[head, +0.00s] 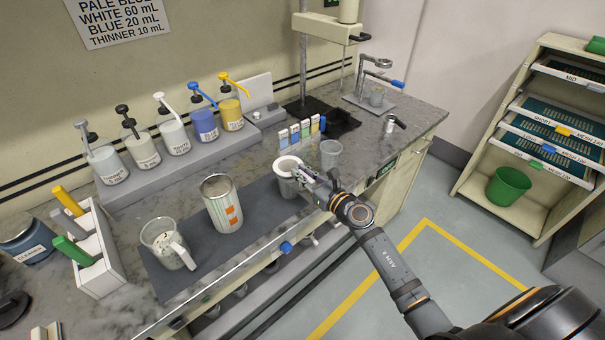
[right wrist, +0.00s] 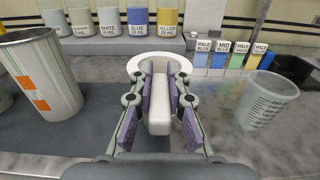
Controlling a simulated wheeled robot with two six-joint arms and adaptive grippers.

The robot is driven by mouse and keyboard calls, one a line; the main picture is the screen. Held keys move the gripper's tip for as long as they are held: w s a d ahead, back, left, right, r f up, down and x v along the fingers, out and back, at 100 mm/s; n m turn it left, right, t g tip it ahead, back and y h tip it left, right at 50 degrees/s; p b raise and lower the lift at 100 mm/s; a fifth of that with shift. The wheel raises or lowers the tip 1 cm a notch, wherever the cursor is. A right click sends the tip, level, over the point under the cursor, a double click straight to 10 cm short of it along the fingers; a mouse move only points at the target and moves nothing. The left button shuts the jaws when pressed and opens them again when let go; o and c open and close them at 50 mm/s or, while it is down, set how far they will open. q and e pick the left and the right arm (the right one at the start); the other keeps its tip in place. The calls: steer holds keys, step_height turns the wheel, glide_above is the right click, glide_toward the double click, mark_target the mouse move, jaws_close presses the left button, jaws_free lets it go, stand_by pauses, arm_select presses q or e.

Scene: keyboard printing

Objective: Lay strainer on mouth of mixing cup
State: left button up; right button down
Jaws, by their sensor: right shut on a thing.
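My right gripper (head: 316,184) is shut on the white handle of the strainer (head: 288,165). In the right wrist view the handle (right wrist: 159,115) lies between the fingers (right wrist: 160,95), and the strainer's round rim points away from me.
A metal can (head: 222,205) with orange marks and a handled clear jug (head: 166,244) stand on the dark mat to the left. Pump bottles (head: 206,124) line the back. Small colour-labelled cards (head: 300,132) stand behind the strainer. The counter's front edge is close.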

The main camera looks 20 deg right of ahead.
steer(key=shift+f, duration=0.15)
steer(key=shift+f+b, duration=0.95)
steer(key=shift+b, duration=0.1)
steer(key=c, duration=1.2)
jaws_free()
step_height(320, 180, up, 6)
steer(key=p, duration=0.6)
steer(key=shift+r, duration=0.25)
steer(key=shift+f, duration=0.2)
